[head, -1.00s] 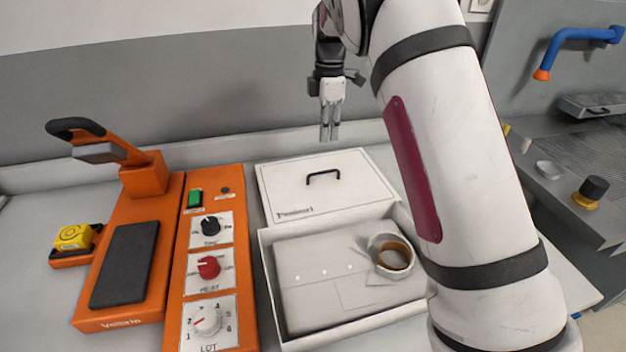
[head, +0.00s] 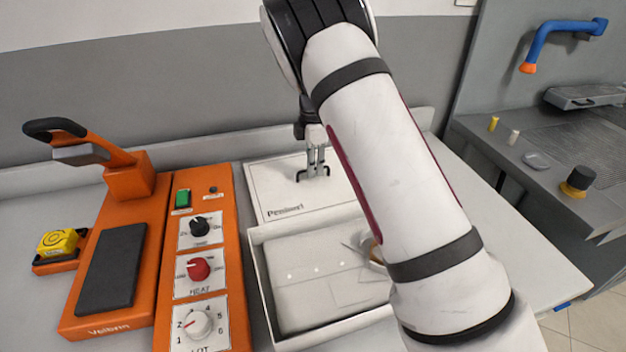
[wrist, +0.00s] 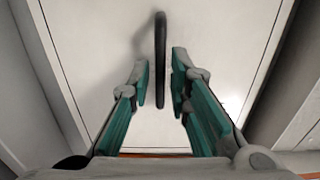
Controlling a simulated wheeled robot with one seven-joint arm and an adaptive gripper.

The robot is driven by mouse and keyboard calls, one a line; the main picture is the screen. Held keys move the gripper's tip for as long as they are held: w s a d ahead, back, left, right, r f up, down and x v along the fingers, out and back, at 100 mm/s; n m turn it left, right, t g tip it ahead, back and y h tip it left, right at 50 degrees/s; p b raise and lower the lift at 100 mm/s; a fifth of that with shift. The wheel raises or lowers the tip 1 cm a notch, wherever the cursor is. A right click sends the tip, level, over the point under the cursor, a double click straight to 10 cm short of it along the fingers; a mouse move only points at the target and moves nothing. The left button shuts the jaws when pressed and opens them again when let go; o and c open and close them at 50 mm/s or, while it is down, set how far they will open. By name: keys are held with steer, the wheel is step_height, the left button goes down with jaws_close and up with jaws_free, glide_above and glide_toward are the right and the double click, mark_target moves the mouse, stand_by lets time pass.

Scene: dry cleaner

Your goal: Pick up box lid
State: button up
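The white box lid (head: 272,207) lies flat on the counter behind the open box, with lettering along its front edge. It also fills the middle of the wrist view (wrist: 95,50). Its black handle (wrist: 160,60) stands up between my fingers in the wrist view. My gripper (head: 316,172) is pointed down over the lid at the handle. In the wrist view the gripper (wrist: 162,85) is open, with a finger on each side of the handle and gaps visible. My arm hides the lid's right part in the head view.
The white open box (head: 262,290) in front of the lid holds a folded white garment (head: 325,285) and a tape roll partly behind my arm. An orange press with dials (head: 200,240) stands to the left. A grey sink counter (head: 540,165) is at the right.

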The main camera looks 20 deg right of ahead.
step_height(320, 180, down, 2)
steer(key=shift+f, duration=0.1)
jaws_close()
